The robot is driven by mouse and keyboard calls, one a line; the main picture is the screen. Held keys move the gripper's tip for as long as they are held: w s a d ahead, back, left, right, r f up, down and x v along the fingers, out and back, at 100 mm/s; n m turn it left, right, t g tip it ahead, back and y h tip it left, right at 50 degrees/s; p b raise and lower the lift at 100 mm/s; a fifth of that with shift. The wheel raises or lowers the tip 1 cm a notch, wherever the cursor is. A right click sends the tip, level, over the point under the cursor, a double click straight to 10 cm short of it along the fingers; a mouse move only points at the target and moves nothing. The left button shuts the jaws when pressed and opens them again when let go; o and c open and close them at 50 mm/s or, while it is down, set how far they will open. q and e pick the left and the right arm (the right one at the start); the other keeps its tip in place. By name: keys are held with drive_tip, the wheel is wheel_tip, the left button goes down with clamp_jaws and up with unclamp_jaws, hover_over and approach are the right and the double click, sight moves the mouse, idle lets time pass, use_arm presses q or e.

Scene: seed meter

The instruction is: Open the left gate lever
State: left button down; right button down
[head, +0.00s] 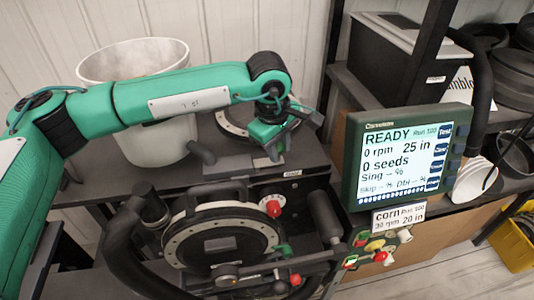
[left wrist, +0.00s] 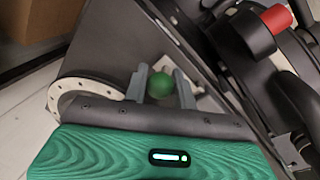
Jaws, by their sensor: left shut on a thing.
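A green ball knob (left wrist: 160,85) shows in the left wrist view between the two grey fingers of my left gripper (left wrist: 161,88). The fingers are shut on it, one on each side. It looks like the knob of the left gate lever, but no label on it can be read. In the head view my left gripper (head: 277,148) reaches down over the back of the seed meter stand, and the knob there is hidden by the gripper. My right gripper is in neither view.
The seed meter's round housing (head: 222,240) is in front, with a red knob (head: 273,208) at its upper right. A monitor (head: 408,155) reading READY, 0 rpm and 0 seeds stands at right. A white bucket (head: 140,75) stands behind my left arm.

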use_arm(q)
drive_tip(key=shift+w+d+b, duration=0.25)
drive_tip(key=shift+d+b, duration=0.05)
drive_tip(key=shift+d, duration=0.85)
drive_tip(key=shift+a, duration=0.1)
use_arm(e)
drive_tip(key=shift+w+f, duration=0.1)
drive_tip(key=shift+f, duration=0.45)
use_arm(q)
drive_tip(key=c, duration=1.2)
unclamp_jaws()
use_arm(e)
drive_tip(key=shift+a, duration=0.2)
use_arm(q)
drive_tip(key=shift+r, duration=0.1)
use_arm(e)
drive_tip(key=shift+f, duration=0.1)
